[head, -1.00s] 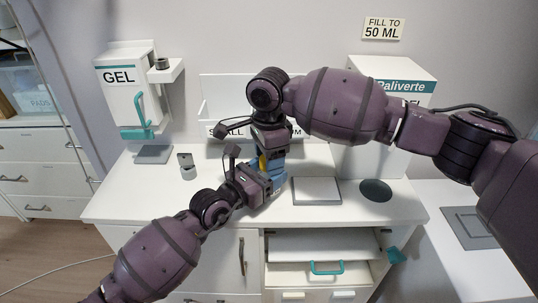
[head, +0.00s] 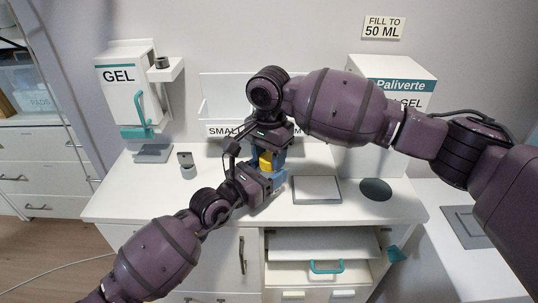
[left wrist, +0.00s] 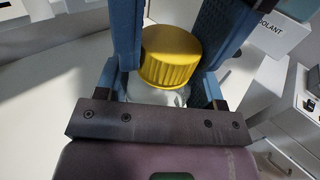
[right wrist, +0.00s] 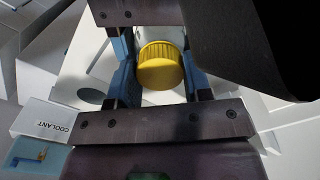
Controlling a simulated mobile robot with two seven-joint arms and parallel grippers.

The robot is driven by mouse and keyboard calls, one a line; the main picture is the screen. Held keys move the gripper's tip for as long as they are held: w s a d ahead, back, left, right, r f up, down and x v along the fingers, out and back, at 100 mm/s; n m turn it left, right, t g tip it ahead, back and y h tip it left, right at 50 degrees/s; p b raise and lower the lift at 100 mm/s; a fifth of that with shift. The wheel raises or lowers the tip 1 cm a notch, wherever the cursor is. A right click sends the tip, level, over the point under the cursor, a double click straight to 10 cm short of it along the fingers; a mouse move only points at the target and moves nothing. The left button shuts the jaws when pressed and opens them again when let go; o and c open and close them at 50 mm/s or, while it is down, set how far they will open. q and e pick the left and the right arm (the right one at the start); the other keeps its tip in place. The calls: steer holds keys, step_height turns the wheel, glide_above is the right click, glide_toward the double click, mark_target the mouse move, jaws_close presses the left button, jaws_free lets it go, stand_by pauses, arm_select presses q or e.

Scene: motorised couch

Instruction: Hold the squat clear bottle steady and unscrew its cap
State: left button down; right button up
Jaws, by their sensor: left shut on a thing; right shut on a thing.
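The squat clear bottle (left wrist: 155,96) shows in the left wrist view between the fingers of my left gripper (head: 273,181), which is shut on it. The yellow ribbed cap (left wrist: 171,56) is at the bottle's top; I cannot tell whether it is loose on the neck. In the right wrist view the cap (right wrist: 160,66) lies between the blue fingers of my right gripper (head: 270,157), which comes from above and is shut on it. In the head view only a yellow patch of cap (head: 265,163) shows; the fingers hide most of the bottle.
A grey-white square pad (head: 316,188) and a dark round disc (head: 376,189) lie on the white counter (head: 120,200) to the right. A small metal item (head: 187,165) and the gel dispenser (head: 128,88) are at left. An open drawer (head: 322,277) is below.

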steer(key=n, duration=0.9)
steer(key=shift+n, duration=0.3)
steer(key=n, duration=0.5)
steer(key=shift+n, duration=0.3)
steer(key=n, duration=1.8)
steer(key=shift+r, duration=0.1)
steer(key=n, duration=0.4)
